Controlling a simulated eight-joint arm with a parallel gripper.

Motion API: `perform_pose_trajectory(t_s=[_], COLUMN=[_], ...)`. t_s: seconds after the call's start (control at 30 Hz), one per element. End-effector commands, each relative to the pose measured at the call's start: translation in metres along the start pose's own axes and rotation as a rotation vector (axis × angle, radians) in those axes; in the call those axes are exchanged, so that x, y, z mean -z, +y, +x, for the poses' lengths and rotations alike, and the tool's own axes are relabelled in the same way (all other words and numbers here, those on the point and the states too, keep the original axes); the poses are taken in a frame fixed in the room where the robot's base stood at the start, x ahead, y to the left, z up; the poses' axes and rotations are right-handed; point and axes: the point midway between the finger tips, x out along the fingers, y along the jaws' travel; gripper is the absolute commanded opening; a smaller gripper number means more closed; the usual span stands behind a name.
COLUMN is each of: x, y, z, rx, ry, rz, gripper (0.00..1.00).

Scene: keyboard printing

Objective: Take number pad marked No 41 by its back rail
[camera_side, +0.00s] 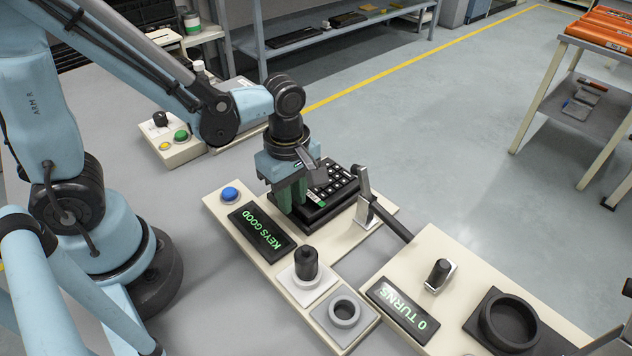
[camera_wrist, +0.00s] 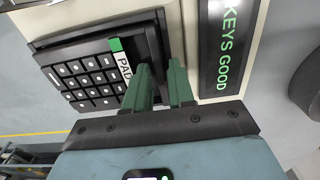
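The number pad (camera_side: 338,184) is a black block of dark keys on the cream panel in the side view. In the wrist view the pad (camera_wrist: 88,78) fills the left side, with a green-and-white label (camera_wrist: 124,66) reading "PAD"; its number cannot be read. My gripper (camera_side: 292,190) points down at the pad's edge nearest the "KEYS GOOD" display. In the wrist view its green fingers (camera_wrist: 160,72) stand apart, one on each side of the pad's black back rail (camera_wrist: 153,42). Whether they touch the rail cannot be told. The rail's lower part is hidden by the fingers.
The "KEYS GOOD" display (camera_side: 262,232) lies close beside my gripper, with a blue button (camera_side: 230,194) at its end. A metal post with a dark arm (camera_side: 372,204) stands right of the pad. A black knob (camera_side: 306,264) and a ring (camera_side: 345,311) stand nearer the camera.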

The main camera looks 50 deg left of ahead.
Motion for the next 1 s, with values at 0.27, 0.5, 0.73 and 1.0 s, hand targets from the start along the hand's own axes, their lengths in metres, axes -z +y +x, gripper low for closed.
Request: perform_pose_trajectory(t_s=[0.27, 0.5, 0.73, 1.0], x=[0.0000, 0.0000, 0.0000, 0.0000], y=[0.0000, 0.0000, 0.0001, 0.0001], z=[-0.0003, -0.0003, -0.0003, -0.0003], rx=[0.000, 0.000, 0.000, 0.000], ry=[0.000, 0.000, 0.000, 0.000], rz=[0.000, 0.000, 0.000, 0.000], gripper=[0.00, 0.00, 0.00, 0.00])
